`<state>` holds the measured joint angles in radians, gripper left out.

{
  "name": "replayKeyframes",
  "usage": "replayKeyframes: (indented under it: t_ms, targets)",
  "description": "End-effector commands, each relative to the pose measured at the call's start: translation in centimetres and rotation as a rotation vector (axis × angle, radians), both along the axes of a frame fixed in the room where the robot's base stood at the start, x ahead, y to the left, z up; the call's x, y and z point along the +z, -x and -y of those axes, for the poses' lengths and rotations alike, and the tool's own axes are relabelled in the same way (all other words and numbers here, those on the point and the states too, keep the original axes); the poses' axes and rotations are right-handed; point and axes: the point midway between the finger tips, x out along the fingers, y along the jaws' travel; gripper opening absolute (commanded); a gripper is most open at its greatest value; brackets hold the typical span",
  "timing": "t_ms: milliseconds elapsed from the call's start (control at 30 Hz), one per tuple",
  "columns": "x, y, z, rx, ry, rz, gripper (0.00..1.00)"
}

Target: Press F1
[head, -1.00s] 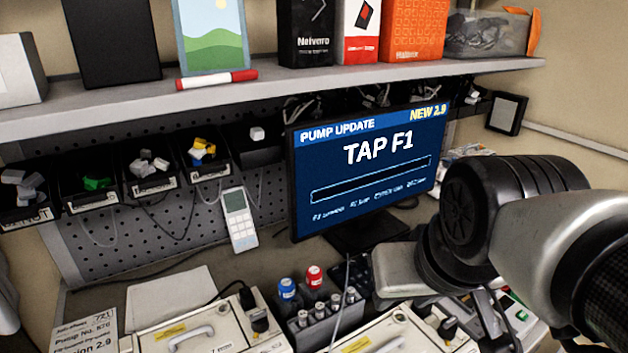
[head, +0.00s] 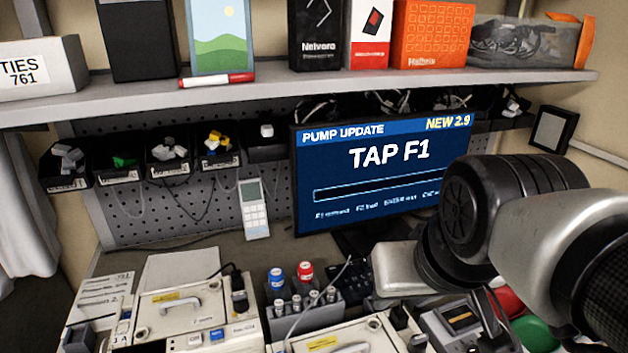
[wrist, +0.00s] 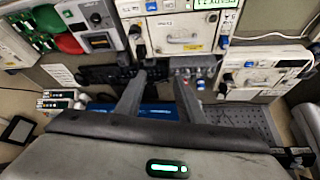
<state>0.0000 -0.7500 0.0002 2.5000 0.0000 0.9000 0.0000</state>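The monitor (head: 335,165) stands on the bench at the back and reads "PUMP UPDATE", "NEW 2.9" and "TAP F1" above an empty bar. A row of small key labels runs along its bottom, partly behind my arm. A dark strip that looks like a keyboard (wrist: 100,75) shows in the wrist view, partly behind my fingers; its key labels are too small to read. My gripper (wrist: 160,75) is open, with a gap between its two fingers and nothing held. Whether the fingers touch anything cannot be told. In the head view the fingertips are hidden.
A rack (head: 305,308) with blue- and red-capped bottles stands in front of the monitor. Pump units (head: 170,310) fill the front of the bench. A handset (head: 253,210) hangs on the pegboard, left of the monitor. A shelf (head: 300,82) runs above.

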Motion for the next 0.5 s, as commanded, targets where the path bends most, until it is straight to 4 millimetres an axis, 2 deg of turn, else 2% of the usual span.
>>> replayKeyframes:
  t_ms: [33,233,500]
  targets:
    - [-0.01,0.0,0.0,0.0,0.0,0.0,0.33]
    - [0.0,0.0,0.0,0.0,0.0,0.0,0.0]
    - [0.0,0.0,0.01,0.0,0.0,0.0,0.0]
